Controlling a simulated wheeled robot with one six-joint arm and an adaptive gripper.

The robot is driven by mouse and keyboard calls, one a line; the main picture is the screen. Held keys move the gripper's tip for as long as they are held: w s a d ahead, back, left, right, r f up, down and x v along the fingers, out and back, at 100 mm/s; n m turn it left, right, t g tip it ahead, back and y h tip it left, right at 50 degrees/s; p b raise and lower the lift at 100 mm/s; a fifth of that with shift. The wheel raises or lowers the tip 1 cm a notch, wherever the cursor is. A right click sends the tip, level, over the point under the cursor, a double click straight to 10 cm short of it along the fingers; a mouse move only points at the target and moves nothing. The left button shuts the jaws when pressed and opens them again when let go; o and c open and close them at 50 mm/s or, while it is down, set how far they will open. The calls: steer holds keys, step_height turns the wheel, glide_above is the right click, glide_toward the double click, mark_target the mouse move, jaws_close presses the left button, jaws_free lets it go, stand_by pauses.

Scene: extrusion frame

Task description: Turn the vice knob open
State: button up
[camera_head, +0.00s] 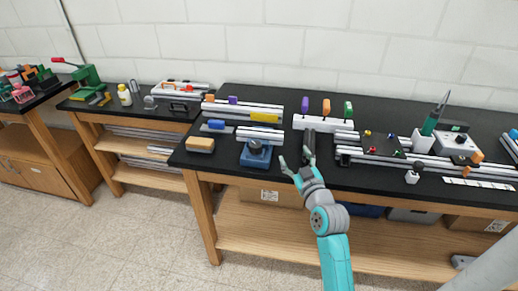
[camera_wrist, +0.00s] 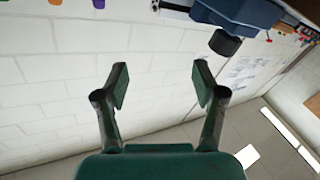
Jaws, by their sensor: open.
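The vice looks like a blue block (camera_head: 256,156) at the front edge of the black bench, left of centre in the head view. A dark round knob (camera_head: 255,146) sits on its top. In the wrist view, a dark blue-green body (camera_wrist: 243,12) at the top right has a black knob (camera_wrist: 225,43), apparently the same vice. My gripper (camera_head: 296,152) is just right of the vice at the bench edge. Its fingers (camera_wrist: 161,78) are spread, with nothing between them. The knob is beyond and to the right of the fingertips in the wrist view, not touching them.
Aluminium extrusions (camera_head: 245,107) lie behind the vice, and an orange-topped block (camera_head: 200,145) lies left of it. A white holder (camera_head: 322,124) with coloured-handled tools stands behind my gripper.

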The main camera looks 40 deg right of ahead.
mark_target(259, 149)
steer(key=s+d+r+n+h, duration=0.3)
steer(key=s+d+r+h, duration=0.1)
steer(key=r+h, duration=0.2)
steer(key=a+r+n+t+y, duration=0.1)
steer(key=a+r+n+t, duration=0.35)
steer(key=n, duration=0.75)
steer(key=w+a+f+n+t+y, duration=0.15)
steer(key=w+a+n+y, duration=0.4)
steer(key=n+y, duration=0.6)
step_height(259, 149, down, 10)
steer(key=w+n+g+h, duration=0.1)
steer(key=w+n+g, duration=0.1)
steer(key=n+g, duration=0.5)
steer(key=w, duration=0.3)
steer(key=w+d+n+t, duration=0.1)
steer(key=w, duration=0.2)
steer(key=w+n+t, duration=0.1)
steer(key=w, duration=0.3)
steer(key=shift+d, duration=0.3)
steer(key=c, duration=1.2)
